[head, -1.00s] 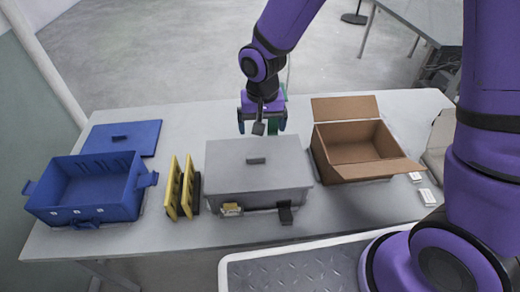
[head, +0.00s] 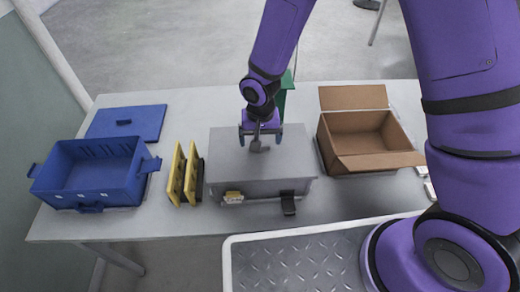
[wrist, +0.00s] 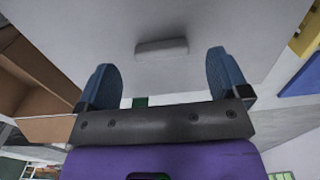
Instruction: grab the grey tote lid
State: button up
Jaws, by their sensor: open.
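The grey tote lid (head: 225,160) lies flat on top of the grey tote (head: 235,189) in the middle of the table. A small raised handle sits on the lid and shows in the wrist view (wrist: 162,47). My gripper (head: 260,136) is over the lid, close to its handle, which it partly hides in the head view. In the wrist view my gripper (wrist: 163,82) has its two blue fingers wide apart with nothing between them. The handle lies ahead of the fingertips, roughly centred between them.
Left of the tote stand yellow-and-black panels (head: 177,173), then a blue tote (head: 88,178) with its blue lid (head: 127,122) behind it. An open cardboard box (head: 365,140) is close on the right. A green object (head: 286,100) stands behind the grey tote.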

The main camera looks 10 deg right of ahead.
jog(key=shift+f, duration=1.5)
jog(key=c, duration=1.1)
jog(key=shift+w+r, duration=0.1)
jog(key=shift+r, duration=0.05)
